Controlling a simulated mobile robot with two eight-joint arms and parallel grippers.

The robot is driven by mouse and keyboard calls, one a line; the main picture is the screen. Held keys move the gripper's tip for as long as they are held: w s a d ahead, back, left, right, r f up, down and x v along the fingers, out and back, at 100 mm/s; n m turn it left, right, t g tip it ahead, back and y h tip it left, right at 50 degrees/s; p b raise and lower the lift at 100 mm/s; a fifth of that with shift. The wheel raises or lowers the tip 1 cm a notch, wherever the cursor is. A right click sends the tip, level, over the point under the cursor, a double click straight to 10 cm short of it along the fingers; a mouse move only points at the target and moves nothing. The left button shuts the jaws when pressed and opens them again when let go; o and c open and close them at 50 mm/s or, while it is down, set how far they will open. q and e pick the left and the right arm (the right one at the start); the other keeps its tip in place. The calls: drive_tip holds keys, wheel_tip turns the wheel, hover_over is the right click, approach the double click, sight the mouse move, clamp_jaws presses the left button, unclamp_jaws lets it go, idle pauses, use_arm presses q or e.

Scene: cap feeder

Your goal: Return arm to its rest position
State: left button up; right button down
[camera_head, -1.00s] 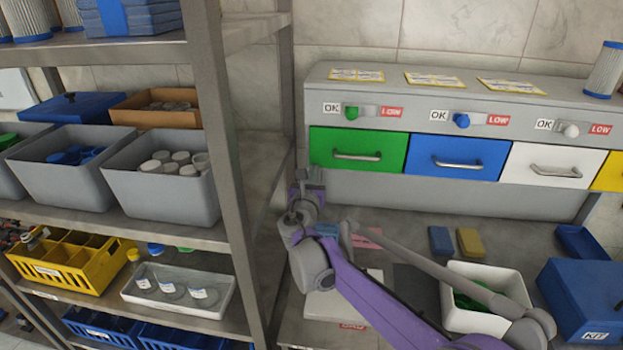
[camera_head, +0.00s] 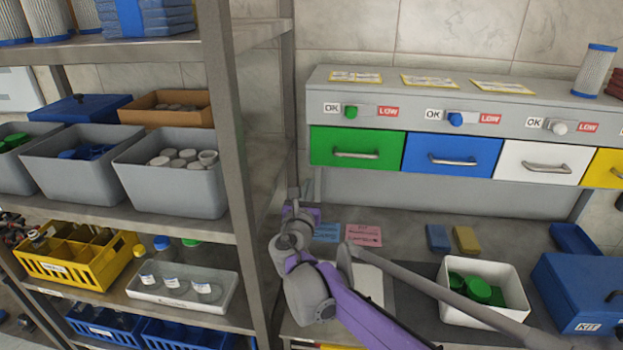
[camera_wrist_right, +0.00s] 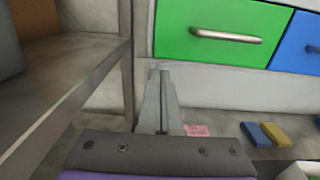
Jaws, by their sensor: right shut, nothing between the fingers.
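My right arm is purple and grey and reaches across the lower middle of the head view. Its right gripper (camera_head: 293,193) is at the arm's far end, by the shelf post and below the left side of the green drawer (camera_head: 357,149). In the right wrist view the gripper's two grey fingers (camera_wrist_right: 161,103) are together and empty. They point at the wall below the green drawer, which shows at the top (camera_wrist_right: 222,33). Much of the gripper is hidden behind the wrist in the head view. My left gripper does not show.
A metal shelf (camera_head: 232,150) with grey bins stands close left of the right gripper. On the bench are a white bin (camera_head: 452,309) with green caps, a blue box (camera_head: 585,290), a pink card (camera_head: 363,236) and blue and yellow sponges. Blue and white drawers are right of the green one.

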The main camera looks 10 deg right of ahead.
drive_tip(key=s+d+f+m+g, duration=0.2)
drive_tip(key=s+d+f+m, duration=0.2)
drive_tip(key=s+m, duration=0.25)
drive_tip(key=s+d+f+m+g+h, duration=0.1)
drive_tip(key=s+d+f+m+g, duration=0.3)
drive_tip(key=s, duration=0.3)
drive_tip(key=s+d+f+m+g, duration=0.1)
drive_tip(key=s+d+f+m, duration=0.35)
drive_tip(key=s+m, duration=0.2)
drive_tip(key=s+a+f+m+g+y, duration=0.1)
drive_tip(key=s+f+m+g+y, duration=0.1)
drive_tip(key=s+f+m, duration=0.3)
drive_tip(key=s+a+f+m+g+y, duration=0.2)
drive_tip(key=s+f+m+y, duration=0.2)
drive_tip(key=s+m, duration=0.6)
wheel_tip(320, 180, down, 2)
drive_tip(key=s, duration=0.2)
drive_tip(key=shift+s+a+m+g, duration=0.15)
drive_tip(key=shift+s+m+g, duration=0.15)
drive_tip(key=shift+m+g, duration=0.1)
